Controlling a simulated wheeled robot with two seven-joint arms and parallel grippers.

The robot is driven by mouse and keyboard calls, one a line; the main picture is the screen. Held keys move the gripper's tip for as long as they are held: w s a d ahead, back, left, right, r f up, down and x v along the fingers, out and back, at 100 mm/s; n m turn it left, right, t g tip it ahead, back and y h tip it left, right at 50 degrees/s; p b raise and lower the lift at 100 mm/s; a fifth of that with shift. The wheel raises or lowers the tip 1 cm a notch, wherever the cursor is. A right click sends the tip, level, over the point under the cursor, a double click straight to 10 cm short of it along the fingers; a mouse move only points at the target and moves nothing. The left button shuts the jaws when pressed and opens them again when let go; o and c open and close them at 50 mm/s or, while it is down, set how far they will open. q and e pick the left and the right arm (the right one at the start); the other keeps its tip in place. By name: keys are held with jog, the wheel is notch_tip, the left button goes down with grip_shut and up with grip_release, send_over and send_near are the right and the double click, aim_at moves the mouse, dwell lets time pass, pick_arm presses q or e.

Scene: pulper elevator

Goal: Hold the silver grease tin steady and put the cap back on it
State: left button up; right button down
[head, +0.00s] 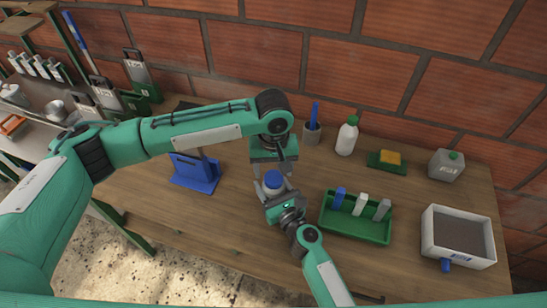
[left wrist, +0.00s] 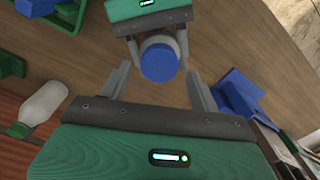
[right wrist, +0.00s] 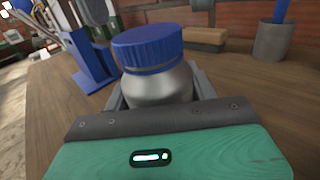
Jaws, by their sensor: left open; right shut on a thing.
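The silver grease tin (right wrist: 160,86) stands upright between the fingers of my right gripper (right wrist: 160,92), which is shut on its body. The ribbed blue cap (right wrist: 147,47) sits on top of the tin and looks about level; I cannot tell if it is screwed tight. My left gripper (left wrist: 157,72) is open above the tin, with one finger on each side of the cap (left wrist: 158,62) and a gap showing at both sides. In the head view the blue cap (head: 274,180) shows between my left gripper (head: 271,186) and my right gripper; the tin's body is mostly hidden there.
A green tray (head: 355,233) with several small items is right of the grippers. A blue stand (head: 197,173) is left. A pen cup (head: 312,133), white bottle (head: 347,136), sponge (head: 390,158) and grey canister (head: 446,166) line the back. A white box (head: 459,256) stands far right.

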aim_at(274, 190)
pick_arm(q)
jog(key=shift+f, duration=1.2)
jog(key=c, duration=1)
jog(key=shift+m, duration=0.3)
